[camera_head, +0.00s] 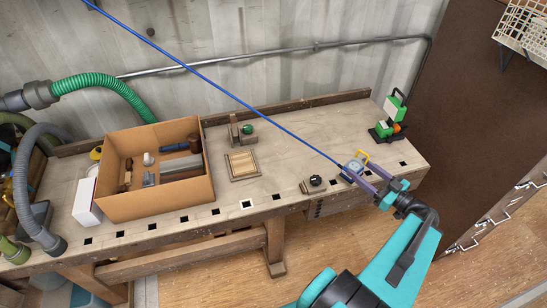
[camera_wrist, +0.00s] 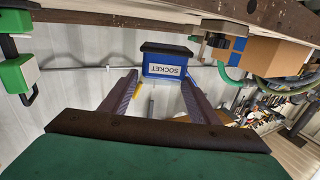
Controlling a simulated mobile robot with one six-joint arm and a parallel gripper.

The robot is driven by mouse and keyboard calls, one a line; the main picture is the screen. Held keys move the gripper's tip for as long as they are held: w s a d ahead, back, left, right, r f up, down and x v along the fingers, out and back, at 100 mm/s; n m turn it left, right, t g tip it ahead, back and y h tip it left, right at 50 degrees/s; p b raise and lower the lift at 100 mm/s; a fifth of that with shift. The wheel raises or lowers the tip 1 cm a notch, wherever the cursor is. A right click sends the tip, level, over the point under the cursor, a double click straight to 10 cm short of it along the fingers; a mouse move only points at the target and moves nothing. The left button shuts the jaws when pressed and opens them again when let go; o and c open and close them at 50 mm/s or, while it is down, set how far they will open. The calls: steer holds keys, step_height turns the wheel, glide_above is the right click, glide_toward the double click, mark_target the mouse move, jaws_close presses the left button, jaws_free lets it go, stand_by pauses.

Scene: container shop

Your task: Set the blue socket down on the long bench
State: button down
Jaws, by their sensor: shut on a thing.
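The blue socket (camera_head: 351,171), with a yellow part on it, is at the right front edge of the long bench (camera_head: 330,122). In the wrist view the socket (camera_wrist: 165,70) shows a white label reading SOCKET and a dark face, between my purple fingers. My gripper (camera_head: 364,178) is shut on the socket, reaching in from the lower right; its fingers also show in the wrist view (camera_wrist: 160,84). A blue cable (camera_head: 245,103) runs from the upper left down to the socket. I cannot tell whether the socket touches the bench top.
A cardboard box (camera_head: 150,205) with tools stands on the bench's left half. A wooden slatted block (camera_head: 242,164), a small dark-knobbed clamp (camera_head: 314,183) and a green-and-black device (camera_head: 391,115) stand on it too. Bare bench top lies between the block and the device.

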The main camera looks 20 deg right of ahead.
steer(key=shift+w+d+b, duration=0.1)
steer(key=shift+b, duration=0.2)
steer(key=shift+w+d+b, duration=0.2)
steer(key=shift+d+b, duration=0.05)
steer(key=shift+b, duration=0.3)
steer(key=shift+w+d+b, duration=0.45)
steer(key=shift+d+b, duration=0.1)
steer(key=shift+b, duration=0.65)
steer(key=shift+w+d+b, duration=0.1)
steer(key=shift+d+b, duration=0.05)
steer(key=shift+b, duration=0.4)
steer(key=d+b, duration=0.1)
steer(key=b, duration=0.4)
steer(key=w+d+b, duration=0.1)
steer(key=b, duration=0.3)
steer(key=shift+w+d+f+b, duration=0.1)
steer(key=shift+w+f+b, duration=0.05)
steer(key=shift+w+b, duration=0.15)
steer(key=shift+w+d+f+p, duration=0.1)
steer(key=shift+w+d+p, duration=0.3)
steer(key=shift+w+d, duration=0.7)
steer(key=shift+w+d+f+p, duration=0.1)
steer(key=shift+w+d+p, duration=0.5)
steer(key=shift+d, duration=0.85)
steer(key=shift+w+d+f+p, duration=0.1)
steer(key=shift+w+d+p, duration=0.1)
steer(key=shift+w+d, duration=0.95)
steer(key=shift+d, duration=0.15)
